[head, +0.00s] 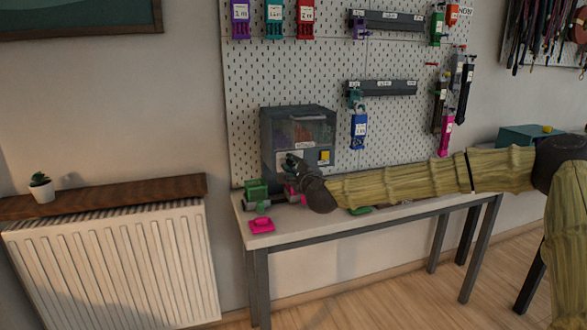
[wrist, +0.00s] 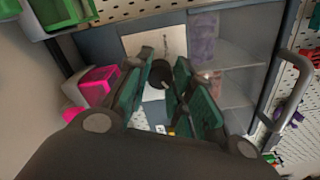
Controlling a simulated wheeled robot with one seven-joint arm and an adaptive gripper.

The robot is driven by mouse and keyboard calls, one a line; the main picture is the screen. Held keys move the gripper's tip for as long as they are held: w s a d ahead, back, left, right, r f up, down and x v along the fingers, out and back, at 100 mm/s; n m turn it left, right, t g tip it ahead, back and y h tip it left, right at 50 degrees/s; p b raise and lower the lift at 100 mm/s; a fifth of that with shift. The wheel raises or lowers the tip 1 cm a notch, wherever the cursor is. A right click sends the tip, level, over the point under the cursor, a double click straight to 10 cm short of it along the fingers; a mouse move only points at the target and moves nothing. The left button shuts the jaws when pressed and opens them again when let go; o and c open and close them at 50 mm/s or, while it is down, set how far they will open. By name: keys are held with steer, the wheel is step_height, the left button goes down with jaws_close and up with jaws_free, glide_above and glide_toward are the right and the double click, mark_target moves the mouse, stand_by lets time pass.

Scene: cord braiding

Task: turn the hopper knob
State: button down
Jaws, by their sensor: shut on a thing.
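The hopper (head: 292,119) is a dark grey box with a clear window, standing at the left of the table against the pegboard. My gripper (head: 290,163) is at the lower left of its front face, below the window. In the wrist view my gripper (wrist: 170,98) has its two green fingers around the dark round hopper knob (wrist: 158,74), which sits beside a pale label plate. The fingers are shut on the knob and partly hide it.
A yellow square button (head: 324,157) is right of my gripper on the hopper front. A green box (head: 256,190) and a pink piece (head: 262,226) are on the table's left end. A grey bar handle (wrist: 291,90) stands out right of the window in the wrist view.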

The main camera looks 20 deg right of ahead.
stand_by(0.3)
steer(key=c, duration=1.2)
jaws_free()
steer(key=shift+s, duration=0.1)
steer(key=s, duration=1.1)
steer(key=shift+s+d, duration=0.2)
steer(key=shift+s, duration=0.2)
